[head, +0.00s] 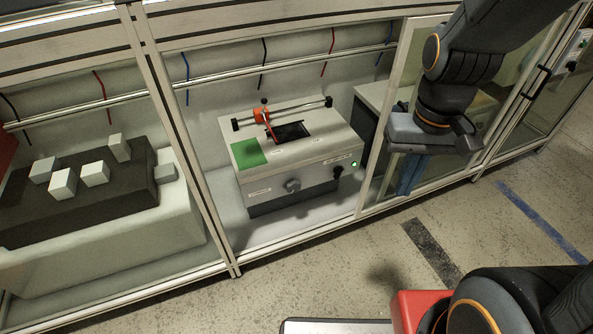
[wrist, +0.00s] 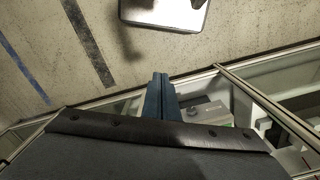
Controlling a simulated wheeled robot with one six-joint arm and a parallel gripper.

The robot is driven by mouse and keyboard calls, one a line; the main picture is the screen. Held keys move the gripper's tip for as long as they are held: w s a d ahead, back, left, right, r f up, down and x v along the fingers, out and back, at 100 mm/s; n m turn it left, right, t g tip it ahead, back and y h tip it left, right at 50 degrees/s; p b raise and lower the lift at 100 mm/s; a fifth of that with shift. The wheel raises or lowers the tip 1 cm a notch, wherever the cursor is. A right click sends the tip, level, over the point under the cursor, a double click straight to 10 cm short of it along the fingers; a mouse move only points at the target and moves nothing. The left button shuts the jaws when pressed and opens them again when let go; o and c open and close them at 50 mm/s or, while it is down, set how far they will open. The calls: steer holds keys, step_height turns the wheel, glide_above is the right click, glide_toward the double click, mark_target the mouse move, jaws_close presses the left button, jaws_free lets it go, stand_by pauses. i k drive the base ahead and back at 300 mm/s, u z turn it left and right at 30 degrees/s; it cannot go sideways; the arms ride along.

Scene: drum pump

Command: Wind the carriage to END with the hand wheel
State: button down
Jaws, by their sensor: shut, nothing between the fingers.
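The grey machine (head: 262,192) stands inside the framed bay. Its orange carriage (head: 263,117) sits on a rail, left of the rail's middle. A round grey hand wheel (head: 293,185) is on the machine's front face. The labels are too small to read. My gripper (head: 408,182) hangs to the right of the machine, apart from it, in front of the neighbouring glazed panel. Its blue fingers also show in the wrist view (wrist: 161,82), pressed together with nothing between them. Part of the machine (wrist: 205,110) shows beside the fingers there; the carriage and wheel cannot be made out.
A frame post (head: 187,150) stands left of the machine, and another post (head: 380,150) stands between it and my gripper. White blocks (head: 95,173) lie in the left bay. Open floor (head: 330,255) lies in front.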

mark_target(293, 187)
steer(key=z, duration=0.55)
steer(key=k, duration=1)
steer(key=u, duration=0.85)
